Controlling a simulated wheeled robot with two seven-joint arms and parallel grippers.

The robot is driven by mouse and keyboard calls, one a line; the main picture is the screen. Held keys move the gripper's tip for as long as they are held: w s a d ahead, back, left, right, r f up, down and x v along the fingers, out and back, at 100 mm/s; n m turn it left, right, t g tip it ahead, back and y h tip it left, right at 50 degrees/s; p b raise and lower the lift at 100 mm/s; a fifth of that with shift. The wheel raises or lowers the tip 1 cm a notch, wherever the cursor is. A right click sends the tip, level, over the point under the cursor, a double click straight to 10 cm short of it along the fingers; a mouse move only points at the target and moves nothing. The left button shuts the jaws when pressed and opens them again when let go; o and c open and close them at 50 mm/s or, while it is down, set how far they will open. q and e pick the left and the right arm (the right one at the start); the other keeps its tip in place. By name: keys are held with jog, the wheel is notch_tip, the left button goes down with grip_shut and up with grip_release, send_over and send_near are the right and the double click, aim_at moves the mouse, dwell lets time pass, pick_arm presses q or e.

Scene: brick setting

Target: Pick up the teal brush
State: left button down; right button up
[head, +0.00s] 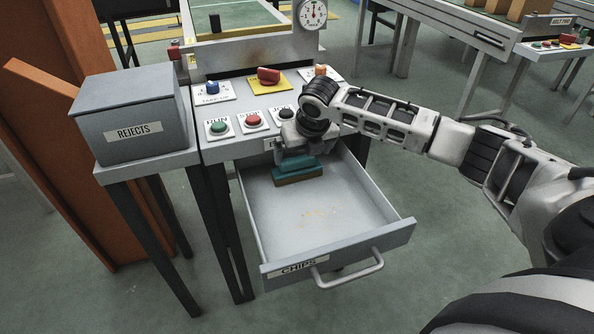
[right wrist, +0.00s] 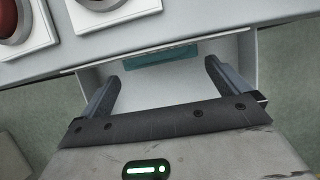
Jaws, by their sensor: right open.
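The teal brush (head: 298,170) lies at the back of the open drawer labelled CHIPS, with a brown lower part. Its teal top also shows in the right wrist view (right wrist: 160,56), just beyond the fingertips. My right gripper (head: 297,153) is over the back of the drawer, close above the brush and partly covering it. In the right wrist view the gripper (right wrist: 158,76) has its fingers apart with nothing between them. I cannot tell whether a finger touches the brush. My left gripper is not in view.
The grey drawer (head: 395,229) is pulled out below a control panel with several coloured buttons and knobs (head: 268,76). A grey REJECTS box (head: 135,125) stands to the left. The drawer's front half is free except for light crumbs. A dial gauge (head: 313,13) stands behind the panel.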

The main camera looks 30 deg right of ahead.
aim_at(297, 159)
jog(key=w+f, duration=0.1)
jog(key=w+f+b, duration=0.1)
jog(key=f, duration=0.1)
jog(key=shift+w+d, duration=0.1)
jog(key=shift+w, duration=0.15)
jog(key=shift+w+d+f, duration=0.1)
jog(key=shift+w+f, duration=0.15)
jog(key=shift+f, duration=0.35)
jog(key=c, duration=0.9)
jog(key=shift+r, duration=0.1)
